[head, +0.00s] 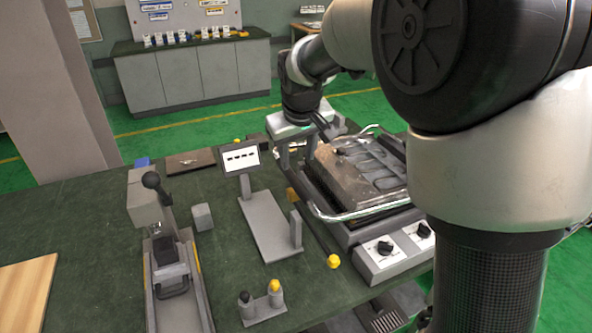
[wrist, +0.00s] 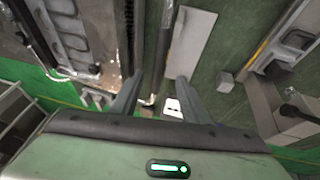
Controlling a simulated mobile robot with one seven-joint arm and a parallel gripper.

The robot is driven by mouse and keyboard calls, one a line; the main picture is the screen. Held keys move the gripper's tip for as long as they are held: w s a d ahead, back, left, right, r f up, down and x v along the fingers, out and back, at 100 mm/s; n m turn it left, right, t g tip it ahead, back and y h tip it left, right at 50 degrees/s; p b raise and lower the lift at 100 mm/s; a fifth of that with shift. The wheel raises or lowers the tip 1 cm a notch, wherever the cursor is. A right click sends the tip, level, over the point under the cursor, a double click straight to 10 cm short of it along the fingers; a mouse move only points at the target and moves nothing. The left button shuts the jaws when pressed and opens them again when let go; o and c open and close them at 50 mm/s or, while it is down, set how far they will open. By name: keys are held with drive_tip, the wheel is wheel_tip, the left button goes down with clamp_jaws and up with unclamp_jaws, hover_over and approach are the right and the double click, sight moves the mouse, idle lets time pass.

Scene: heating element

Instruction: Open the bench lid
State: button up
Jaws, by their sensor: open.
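The bench lid (head: 365,172) is a worn grey metal cover with raised ridges, lying down on its base unit at the right of the table. A bent silver bar (head: 352,215) runs along its near edge. In the wrist view the lid (wrist: 75,32) is at the upper left. My gripper (head: 297,160) is at the lid's left end, its fingers pointing down. In the wrist view my gripper (wrist: 160,80) is open, with a dark rod (wrist: 163,42) visible beyond the gap between its fingers. I cannot tell whether a finger touches anything. My arm hides the lid's right part.
A small screen on a stand (head: 241,158) is close left of my gripper. A dark rod with a yellow end (head: 333,261) lies before the unit. A lever press (head: 172,255) and a two-button block (head: 262,303) stand further left. Knobs (head: 385,247) are on the unit's front.

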sight(296, 181)
drive_tip(key=x, duration=1.2)
drive_tip(key=shift+w, duration=0.1)
clamp_jaws()
